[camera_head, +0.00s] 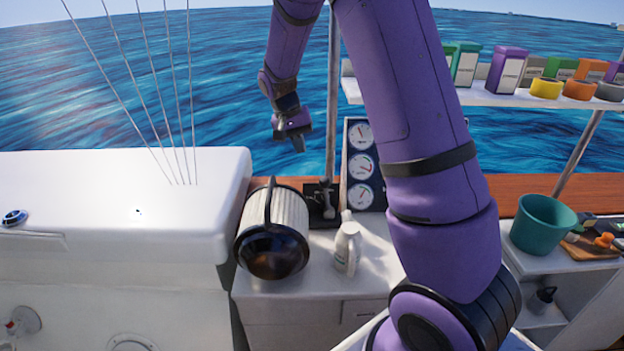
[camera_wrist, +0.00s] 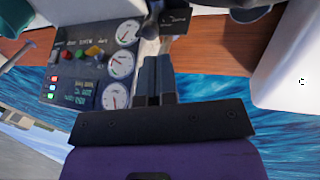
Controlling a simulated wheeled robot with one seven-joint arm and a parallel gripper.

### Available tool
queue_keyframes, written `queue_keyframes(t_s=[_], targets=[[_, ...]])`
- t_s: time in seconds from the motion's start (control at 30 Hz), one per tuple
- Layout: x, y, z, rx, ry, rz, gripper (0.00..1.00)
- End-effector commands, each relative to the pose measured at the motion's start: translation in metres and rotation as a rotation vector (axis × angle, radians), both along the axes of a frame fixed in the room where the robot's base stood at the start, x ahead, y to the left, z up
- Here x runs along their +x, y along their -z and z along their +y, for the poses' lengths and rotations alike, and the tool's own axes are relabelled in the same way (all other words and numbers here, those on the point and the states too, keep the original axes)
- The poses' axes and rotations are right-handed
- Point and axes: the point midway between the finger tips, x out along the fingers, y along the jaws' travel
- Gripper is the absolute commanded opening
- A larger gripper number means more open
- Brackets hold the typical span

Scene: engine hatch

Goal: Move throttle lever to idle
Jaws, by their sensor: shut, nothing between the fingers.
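The throttle lever (camera_head: 326,199) is a small dark lever with a grey shaft on a black base, between the lantern-like cylinder and the gauge panel in the head view. In the wrist view the dark lever (camera_wrist: 152,22) shows at the top, just beyond the fingertips, with part of its black plate (camera_wrist: 190,22) beside it. My gripper (camera_head: 299,147) hangs above and slightly left of the lever in the head view, apart from it. Its fingers (camera_wrist: 157,62) are together and empty in the wrist view. The lettering on the plate is too small to read.
The gauge panel (camera_head: 361,165) stands right of the lever. A large cylinder with a black handle (camera_head: 274,229) lies close on the left, and a white jug (camera_head: 348,246) stands in front. A thin post (camera_head: 333,90) rises behind. A shelf (camera_head: 480,98) holds boxes at right.

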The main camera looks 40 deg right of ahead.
Motion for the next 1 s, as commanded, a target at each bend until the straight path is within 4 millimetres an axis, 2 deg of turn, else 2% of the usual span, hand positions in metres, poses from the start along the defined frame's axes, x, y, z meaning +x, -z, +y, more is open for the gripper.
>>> queue_keyframes(t_s=[0.03, 0.1, 0.2, 0.33, 0.47, 0.8, 1.0], targets=[[0.008, 0.014, -0.003, -0.027, -0.045, 0.028, 0.0], [0.016, 0.028, -0.007, -0.058, -0.106, 0.058, 0.0], [0.025, 0.042, -0.011, -0.088, -0.167, 0.089, 0.0], [0.029, 0.051, -0.014, -0.106, -0.204, 0.108, 0.0], [0.028, 0.06, -0.017, -0.109, -0.209, 0.111, 0.0], [0.018, 0.11, -0.037, -0.108, -0.205, 0.111, 0.0], [0.014, 0.133, -0.046, -0.107, -0.206, 0.11, 0.0]])
